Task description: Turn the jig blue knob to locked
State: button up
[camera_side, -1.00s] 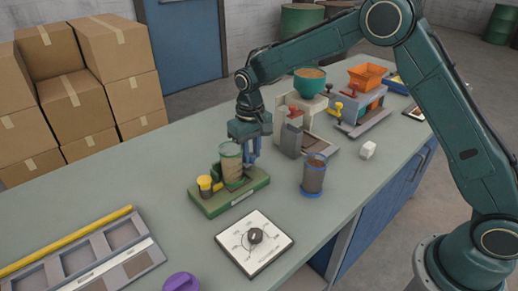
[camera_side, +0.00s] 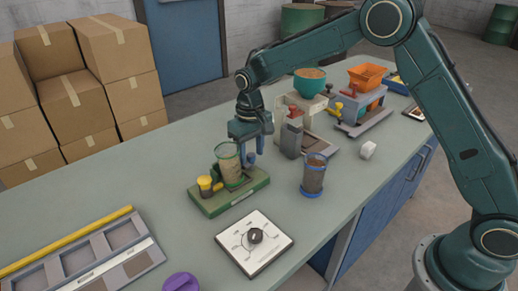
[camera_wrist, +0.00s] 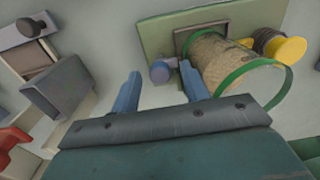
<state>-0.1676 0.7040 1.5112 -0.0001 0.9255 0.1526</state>
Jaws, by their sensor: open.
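The jig is a green base (camera_side: 229,195) on the bench, holding a tan, cylinder-shaped sack (camera_side: 230,167) with a green ring around its top. The jig's blue knob (camera_side: 250,158) is at its far right end. In the wrist view the blue knob (camera_wrist: 161,72) sits beside the sack (camera_wrist: 224,64), beyond the fingertips and between their lines, nearer the right one. My gripper (camera_wrist: 159,72) is open and empty. In the side view my gripper (camera_side: 252,150) is just above and around the knob; contact cannot be told. The knob's marking is not readable.
A yellow knob (camera_side: 205,183) is on the jig's left end. A grey device with a red handle (camera_side: 292,138) stands close right of my gripper. A filled container with blue rings (camera_side: 313,176) and a dial plate (camera_side: 244,254) are nearer the front.

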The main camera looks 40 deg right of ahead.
jog(key=shift+m, duration=0.4)
